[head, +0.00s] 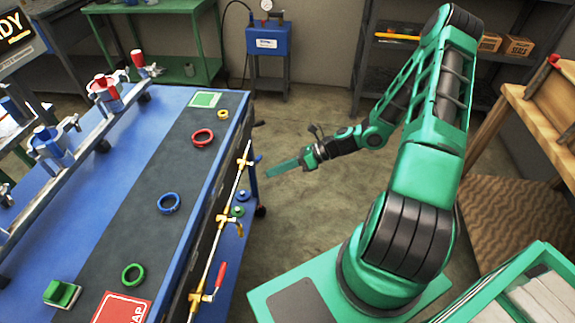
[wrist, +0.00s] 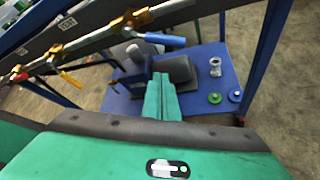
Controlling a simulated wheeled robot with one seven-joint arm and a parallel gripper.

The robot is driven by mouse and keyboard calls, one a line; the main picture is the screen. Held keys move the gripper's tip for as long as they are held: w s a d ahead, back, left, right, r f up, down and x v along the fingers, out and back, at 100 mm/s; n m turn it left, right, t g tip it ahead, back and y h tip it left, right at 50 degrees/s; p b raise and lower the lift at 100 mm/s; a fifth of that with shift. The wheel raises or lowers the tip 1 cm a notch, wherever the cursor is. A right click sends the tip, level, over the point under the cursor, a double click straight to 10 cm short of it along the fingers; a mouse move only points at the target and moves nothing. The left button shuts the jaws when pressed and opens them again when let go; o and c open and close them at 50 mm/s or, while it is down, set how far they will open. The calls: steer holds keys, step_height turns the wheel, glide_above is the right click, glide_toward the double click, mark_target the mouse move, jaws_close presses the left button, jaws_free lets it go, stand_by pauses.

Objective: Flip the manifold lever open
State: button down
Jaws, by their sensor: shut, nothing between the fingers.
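The brass manifold pipe (head: 227,215) runs along the side of the blue workbench and crosses the top left of the wrist view (wrist: 98,38). It carries a blue lever (wrist: 166,39), a yellow lever (wrist: 70,79) and a red lever (head: 220,275). The blue lever also shows at the pipe's far end in the head view (head: 257,160); in the wrist view it sticks out at an angle to the pipe. My gripper (head: 270,172) is shut and empty, in the air just right of the pipe. In the wrist view its fingertips (wrist: 160,78) are below the blue lever, apart from it.
A blue lower shelf (wrist: 205,65) under the bench holds a grey pump, a small metal fitting (wrist: 215,67) and green and blue discs. A blue bench leg (wrist: 268,50) stands right of my fingers. Coloured rings lie on the bench top (head: 140,165).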

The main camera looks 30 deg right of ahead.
mark_target(257, 161)
steer(key=shift+w+a+r, duration=0.4)
steer(key=shift+w+r, duration=0.2)
steer(key=shift+w, duration=0.1)
steer(key=shift+w+a+r, duration=0.4)
steer(key=shift+w+r, duration=0.15)
steer(key=shift+w, duration=0.1)
